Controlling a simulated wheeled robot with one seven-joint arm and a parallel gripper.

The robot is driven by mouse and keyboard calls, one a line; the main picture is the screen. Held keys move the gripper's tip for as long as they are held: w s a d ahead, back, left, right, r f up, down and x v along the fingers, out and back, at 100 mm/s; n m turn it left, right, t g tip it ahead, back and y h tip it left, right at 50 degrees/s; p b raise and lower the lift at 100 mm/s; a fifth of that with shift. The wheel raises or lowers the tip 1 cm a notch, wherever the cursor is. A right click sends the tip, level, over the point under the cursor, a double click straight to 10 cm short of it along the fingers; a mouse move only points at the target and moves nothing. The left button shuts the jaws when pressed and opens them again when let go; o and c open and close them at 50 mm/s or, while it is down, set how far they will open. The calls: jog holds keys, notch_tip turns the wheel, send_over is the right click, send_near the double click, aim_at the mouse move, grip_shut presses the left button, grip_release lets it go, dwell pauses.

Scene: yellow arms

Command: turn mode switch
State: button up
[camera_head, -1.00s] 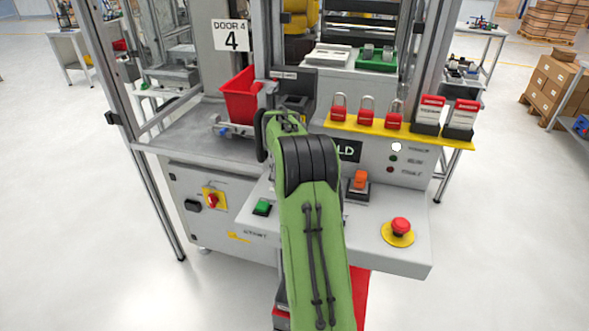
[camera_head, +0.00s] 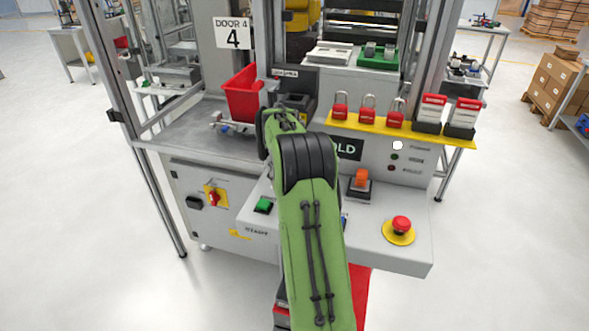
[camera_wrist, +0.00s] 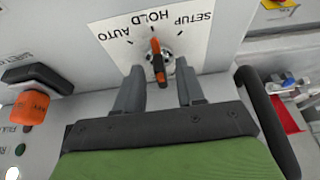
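The mode switch (camera_wrist: 158,62) is a knob with an orange and dark handle on a white plate (camera_wrist: 116,22) marked AUTO, HOLD and SETUP. It shows in the wrist view, with the handle's orange end toward HOLD. My gripper (camera_wrist: 161,72) is open, with one grey finger on each side of the handle and visible gaps on both sides. Whether the fingertips reach the handle's depth I cannot tell. In the head view my green arm hides the switch and gripper. A dark display (camera_head: 347,148) there shows letters reading OLD, partly covered by my arm.
An orange key-like switch (camera_head: 361,180), a red emergency button (camera_head: 400,225) and a green button (camera_head: 263,205) sit on the sloped panel. A yellow shelf (camera_head: 440,138) holds red padlocks (camera_head: 368,112) above. A red bin (camera_head: 241,95) stands left of my arm.

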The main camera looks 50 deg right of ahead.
jog(key=p+v, duration=0.2)
jog(key=v, duration=1.3)
jog(key=shift+r, duration=0.35)
jog(key=shift+s+a, duration=0.1)
jog(key=shift+a, duration=0.1)
